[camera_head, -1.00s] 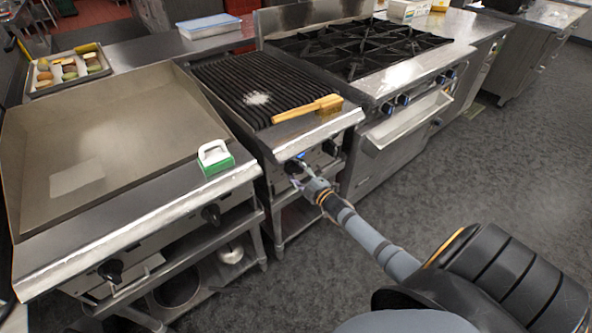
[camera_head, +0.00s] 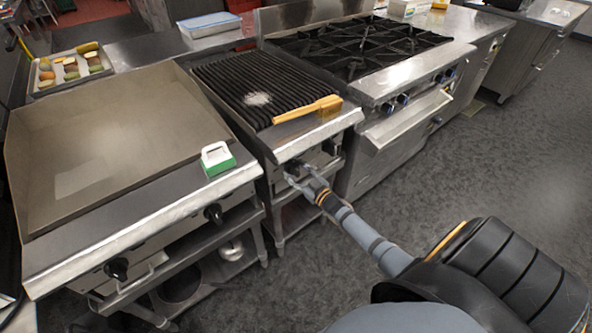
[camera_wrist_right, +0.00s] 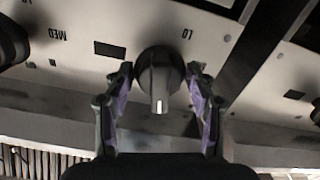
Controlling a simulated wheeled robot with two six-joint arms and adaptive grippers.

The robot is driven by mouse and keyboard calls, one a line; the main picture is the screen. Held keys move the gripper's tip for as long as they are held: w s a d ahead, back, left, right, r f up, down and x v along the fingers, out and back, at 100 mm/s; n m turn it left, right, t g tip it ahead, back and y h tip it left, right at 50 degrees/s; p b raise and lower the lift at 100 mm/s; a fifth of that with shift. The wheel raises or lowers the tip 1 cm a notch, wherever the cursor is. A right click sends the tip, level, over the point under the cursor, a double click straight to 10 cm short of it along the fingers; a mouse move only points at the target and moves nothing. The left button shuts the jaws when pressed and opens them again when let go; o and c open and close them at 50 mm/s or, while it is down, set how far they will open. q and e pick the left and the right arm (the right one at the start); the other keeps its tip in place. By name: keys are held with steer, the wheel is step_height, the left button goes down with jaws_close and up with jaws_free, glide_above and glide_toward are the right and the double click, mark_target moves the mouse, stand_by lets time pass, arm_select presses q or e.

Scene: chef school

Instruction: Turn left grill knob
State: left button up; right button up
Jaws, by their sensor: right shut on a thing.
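The grill (camera_head: 235,88) is the middle unit, with black ridged grates and a steel front edge. Its left knob (camera_wrist_right: 158,72) is black and round with a pale mark on its grip bar, and sits between my right gripper's fingers in the wrist view. My right gripper (camera_head: 291,171) is at the grill's front panel, shut on this knob, with one finger on each side (camera_wrist_right: 158,105). Printed "LO" and "MED" labels appear upside down beside the knob in the wrist view. In the head view the fingers partly hide the knob. My left gripper is not in view.
A second grill knob (camera_head: 329,147) is to the right. A wooden-handled brush (camera_head: 300,110) lies on the grill's front edge. The flat griddle (camera_head: 120,130) with a green-and-white scrubber (camera_head: 217,160) stands left, the burner range (camera_head: 360,45) right. Open floor (camera_head: 500,150) lies in front.

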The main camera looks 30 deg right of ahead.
steer(key=shift+m, duration=1.2)
steer(key=o, duration=0.8)
steer(key=shift+o, duration=0.2)
steer(key=shift+s, duration=0.2)
steer(key=s, duration=1.1)
steer(key=shift+s+d, duration=0.35)
steer(key=shift+d, duration=0.05)
